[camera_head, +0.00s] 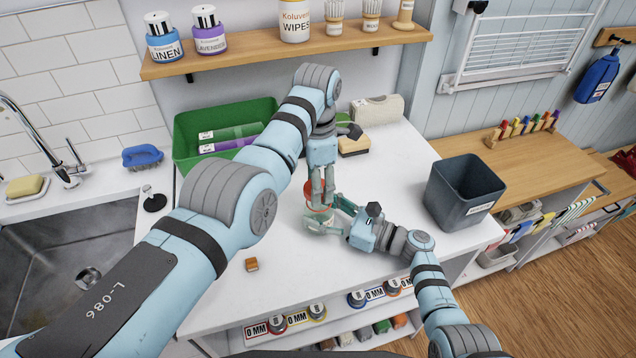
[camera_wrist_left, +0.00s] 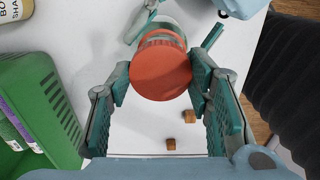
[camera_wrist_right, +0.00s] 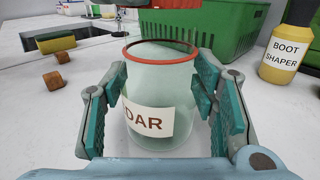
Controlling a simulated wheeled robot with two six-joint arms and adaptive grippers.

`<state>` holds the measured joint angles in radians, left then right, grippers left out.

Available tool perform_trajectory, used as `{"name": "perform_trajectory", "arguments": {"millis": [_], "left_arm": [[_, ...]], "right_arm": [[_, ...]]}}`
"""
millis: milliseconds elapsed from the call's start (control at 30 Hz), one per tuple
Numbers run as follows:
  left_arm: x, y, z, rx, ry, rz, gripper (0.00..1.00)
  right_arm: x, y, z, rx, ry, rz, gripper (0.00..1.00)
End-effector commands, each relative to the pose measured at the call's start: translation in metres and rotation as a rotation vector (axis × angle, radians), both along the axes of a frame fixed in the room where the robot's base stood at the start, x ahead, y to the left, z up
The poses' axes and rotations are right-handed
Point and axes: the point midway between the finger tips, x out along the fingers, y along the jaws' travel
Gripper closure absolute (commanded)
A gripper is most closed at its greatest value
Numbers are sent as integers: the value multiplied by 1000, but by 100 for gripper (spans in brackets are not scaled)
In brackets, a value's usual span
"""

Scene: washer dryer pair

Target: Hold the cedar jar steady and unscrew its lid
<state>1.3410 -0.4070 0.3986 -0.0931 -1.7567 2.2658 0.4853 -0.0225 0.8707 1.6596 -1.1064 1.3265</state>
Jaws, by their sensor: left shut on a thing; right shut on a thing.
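The cedar jar (camera_wrist_right: 165,85) is pale, see-through glass with a red rim and a label reading "DAR" in the right wrist view. It stands upright on the white counter. My right gripper (camera_head: 338,224) is shut around its body from the side; its pads (camera_wrist_right: 162,105) flank the jar. My left gripper (camera_head: 322,190) points down from above, shut on the round orange-red lid (camera_wrist_left: 160,72). In the right wrist view the jar's mouth looks open, and the lid seems raised above it. The jar (camera_head: 322,222) is partly hidden by both grippers in the head view.
A green basket (camera_head: 185,135) stands behind left, a dark grey bin (camera_head: 464,190) to the right. Small wooden blocks (camera_wrist_right: 53,80) lie on the counter; one shows in the head view (camera_head: 251,264). A sink (camera_head: 70,260) is at left. The front counter is mostly clear.

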Motion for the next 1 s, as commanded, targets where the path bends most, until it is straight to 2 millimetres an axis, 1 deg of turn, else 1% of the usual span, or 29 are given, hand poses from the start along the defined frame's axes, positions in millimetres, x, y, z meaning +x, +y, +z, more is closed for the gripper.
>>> {"name": "perform_trajectory", "arguments": {"millis": [167, 400, 567, 600, 733, 1000], "left_arm": [[0, 0, 3, -1, 0, 0, 87], [0, 0, 38, -1, -1, 0, 87], [0, 0, 40, -1, 1, 0, 87], [0, 0, 40, -1, 1, 0, 87], [0, -1, 40, -1, 1, -1, 87], [0, -1, 40, -1, 1, -2, 87]], "right_arm": [[-1, 0, -2, -3, 4, 2, 100], [-1, 1, -2, -2, 3, 2, 100], [-1, 1, -2, -2, 3, 2, 100], [-1, 1, -2, -2, 3, 2, 45], [-1, 1, -1, -1, 2, 2, 24], [0, 0, -1, -1, 0, 1, 23]]}}
